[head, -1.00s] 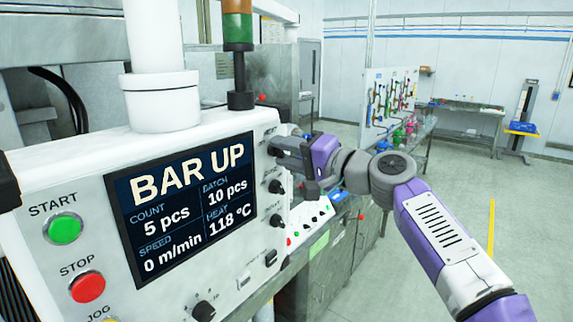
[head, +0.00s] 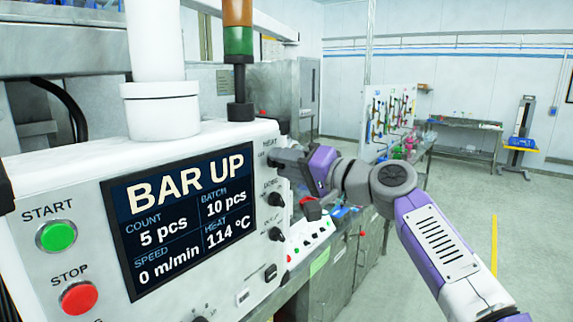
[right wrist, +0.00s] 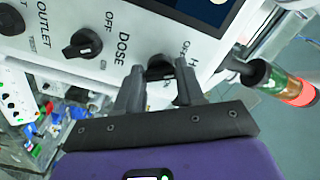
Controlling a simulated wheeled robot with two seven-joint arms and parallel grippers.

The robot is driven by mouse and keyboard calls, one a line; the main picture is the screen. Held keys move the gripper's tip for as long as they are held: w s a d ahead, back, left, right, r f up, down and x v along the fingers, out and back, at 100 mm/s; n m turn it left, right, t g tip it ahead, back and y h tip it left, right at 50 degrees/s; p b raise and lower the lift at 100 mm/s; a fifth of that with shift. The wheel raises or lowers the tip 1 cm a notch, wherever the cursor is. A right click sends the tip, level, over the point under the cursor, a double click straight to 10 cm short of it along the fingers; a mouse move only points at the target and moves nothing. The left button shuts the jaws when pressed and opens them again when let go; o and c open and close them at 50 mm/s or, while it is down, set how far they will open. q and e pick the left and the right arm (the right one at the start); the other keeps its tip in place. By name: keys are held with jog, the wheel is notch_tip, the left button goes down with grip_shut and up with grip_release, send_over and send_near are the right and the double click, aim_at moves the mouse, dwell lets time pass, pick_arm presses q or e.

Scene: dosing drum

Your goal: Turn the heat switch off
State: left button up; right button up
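The heat switch (right wrist: 160,67) is a black rotary knob on the white control panel, under the HEAT label (head: 273,143). My right gripper (right wrist: 159,76) is at the knob, with its two dark fingers apart on either side of it. The fingers hide the knob's sides and its pointer, so its setting is unclear. In the head view the right gripper (head: 285,160) covers most of the knob. The panel display (head: 182,214) reads BAR UP, with heat at 114 °C. My left gripper is not in view.
Below the heat switch is the dose knob (right wrist: 83,42), and another knob lies beyond it. A green start button (head: 57,236) and a red stop button (head: 78,298) sit on the panel's left. A signal tower (head: 239,60) stands above the panel. Open floor lies to the right.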

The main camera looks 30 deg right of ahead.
jog(key=o, duration=0.4)
jog(key=shift+c, duration=0.2)
jog(key=b+v, duration=0.1)
jog(key=v, duration=0.6)
jog(key=shift+s+b, duration=0.3)
